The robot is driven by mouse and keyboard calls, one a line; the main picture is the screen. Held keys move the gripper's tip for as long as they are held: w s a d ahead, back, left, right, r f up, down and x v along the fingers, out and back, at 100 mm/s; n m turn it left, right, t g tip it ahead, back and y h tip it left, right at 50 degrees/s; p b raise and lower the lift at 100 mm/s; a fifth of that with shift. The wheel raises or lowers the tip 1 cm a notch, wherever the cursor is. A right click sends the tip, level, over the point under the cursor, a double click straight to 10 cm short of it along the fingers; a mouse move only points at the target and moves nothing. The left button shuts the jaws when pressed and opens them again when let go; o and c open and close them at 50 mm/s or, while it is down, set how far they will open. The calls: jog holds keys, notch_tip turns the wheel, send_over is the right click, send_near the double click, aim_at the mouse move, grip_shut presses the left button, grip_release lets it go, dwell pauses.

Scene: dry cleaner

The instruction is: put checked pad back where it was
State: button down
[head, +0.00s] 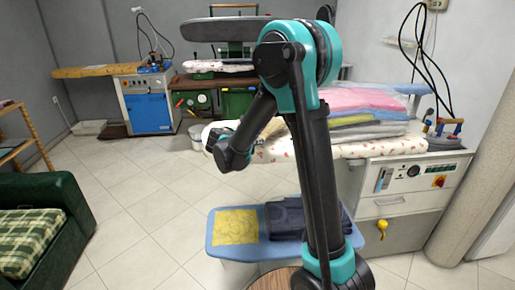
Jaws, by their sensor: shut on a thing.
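A green and white checked pad (28,240) lies on the seat of the dark green armchair (70,208) at the lower left. My gripper (218,136) is at the end of my arm, in front of the floral-covered ironing board (360,150), well to the right of the armchair. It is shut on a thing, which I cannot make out. Its fingertips are small and dark and partly hidden by my own wrist.
A blue low bench (262,246) carries a yellow cloth (235,227) and dark folded cloth (290,218). Folded fabrics (365,105) are stacked on the ironing board. Tiled floor (145,215) is clear between armchair and bench. A wooden rack (25,140) stands at left.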

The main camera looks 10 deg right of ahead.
jog(key=shift+f, duration=2)
jog(key=c, duration=1.3)
grip_release()
jog(key=shift+c, duration=0.2)
jog(key=shift+a, duration=0.1)
